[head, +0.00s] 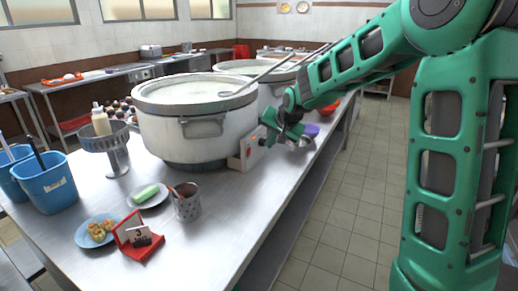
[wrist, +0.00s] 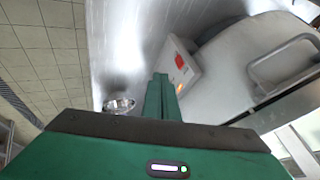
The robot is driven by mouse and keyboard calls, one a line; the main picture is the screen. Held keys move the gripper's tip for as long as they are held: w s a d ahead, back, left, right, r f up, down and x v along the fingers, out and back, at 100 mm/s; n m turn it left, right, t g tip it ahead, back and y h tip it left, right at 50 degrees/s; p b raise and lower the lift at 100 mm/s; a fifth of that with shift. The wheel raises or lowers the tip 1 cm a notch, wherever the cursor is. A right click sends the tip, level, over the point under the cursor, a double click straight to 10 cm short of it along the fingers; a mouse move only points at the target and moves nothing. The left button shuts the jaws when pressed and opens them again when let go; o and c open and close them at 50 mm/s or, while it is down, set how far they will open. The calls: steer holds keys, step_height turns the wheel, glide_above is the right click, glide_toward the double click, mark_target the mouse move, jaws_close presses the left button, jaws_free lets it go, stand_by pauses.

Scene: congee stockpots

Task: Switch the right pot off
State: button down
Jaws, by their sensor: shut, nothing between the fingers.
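Two large white stockpots stand on the steel table. The nearer pot (head: 192,130) is left in the head view; the other pot (head: 262,72) is behind it to the right, partly hidden by the nearer pot and my arm. A pale control box (head: 247,156) sits at the nearer pot's right base. In the wrist view the control box (wrist: 188,72) shows a red switch (wrist: 179,61) and a glowing orange light (wrist: 180,89), beside a pot wall (wrist: 235,62) with a handle. My gripper (head: 268,138) is shut and empty, close beside the box. Its fingers (wrist: 162,82) hide part of the surroundings; I cannot tell whether they touch it.
Long ladles rest in the pots. A metal bowl (wrist: 119,105) lies near the table edge. A green item on a plate (head: 147,195), a utensil cup (head: 187,204), a red stand (head: 138,242) and blue bins (head: 47,181) are at the front left. The aisle (head: 345,210) is clear.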

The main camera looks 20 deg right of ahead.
mark_target(249, 153)
steer(key=w+a+f, duration=0.3)
steer(key=w+f, duration=0.4)
steer(key=w, duration=0.1)
steer(key=shift+w+a, duration=0.25)
steer(key=shift+w, duration=0.15)
steer(key=shift+d, duration=0.1)
